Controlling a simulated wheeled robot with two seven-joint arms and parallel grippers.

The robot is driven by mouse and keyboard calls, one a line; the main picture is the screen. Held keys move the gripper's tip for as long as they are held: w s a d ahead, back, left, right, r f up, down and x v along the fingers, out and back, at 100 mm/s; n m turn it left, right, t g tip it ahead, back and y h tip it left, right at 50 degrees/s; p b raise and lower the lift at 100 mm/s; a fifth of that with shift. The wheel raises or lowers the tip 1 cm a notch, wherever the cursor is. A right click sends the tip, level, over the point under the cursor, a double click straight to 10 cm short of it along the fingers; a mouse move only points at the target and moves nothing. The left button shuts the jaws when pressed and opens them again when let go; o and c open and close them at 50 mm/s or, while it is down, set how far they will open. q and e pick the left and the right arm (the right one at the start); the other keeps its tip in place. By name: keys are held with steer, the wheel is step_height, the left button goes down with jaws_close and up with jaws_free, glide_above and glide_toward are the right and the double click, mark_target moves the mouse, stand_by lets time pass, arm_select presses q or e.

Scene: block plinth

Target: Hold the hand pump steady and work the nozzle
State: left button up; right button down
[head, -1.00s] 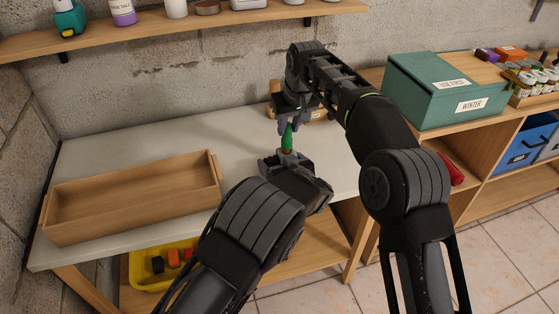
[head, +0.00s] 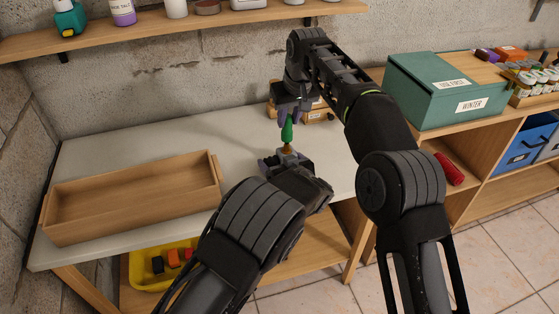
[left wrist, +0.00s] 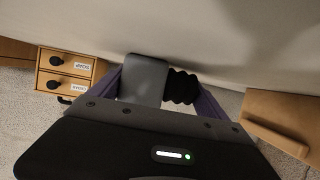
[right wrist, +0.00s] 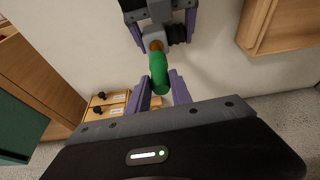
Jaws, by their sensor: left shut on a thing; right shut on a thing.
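The hand pump has a grey body (left wrist: 145,80) with a black ribbed bellows (left wrist: 181,87) beside it. A green nozzle (head: 287,132) stands above the body, with a brown-orange part (right wrist: 156,46) between them. My left gripper (head: 287,163) is shut on the pump's body, low over the white table; its fingers hide part of the body. My right gripper (head: 291,113) points down from above and is shut on the upper end of the green nozzle. The nozzle also shows between my right fingers in the right wrist view (right wrist: 159,72).
A long wooden tray (head: 51,231) lies at the left of the white table (head: 120,152). A small wooden drawer unit (head: 316,116) stands behind my right gripper. A green box (head: 420,97) is on the shelf unit at right. A wall shelf (head: 190,25) runs above.

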steer(key=shift+r, duration=0.1)
steer(key=shift+d+r, duration=0.1)
steer(key=shift+r, duration=1.75)
arm_select(q)
steer(key=o, duration=1.3)
steer(key=shift+s, duration=0.1)
steer(key=shift+v, duration=3.65)
steer(key=shift+d, duration=0.1)
arm_select(e)
steer(key=shift+s, duration=0.15)
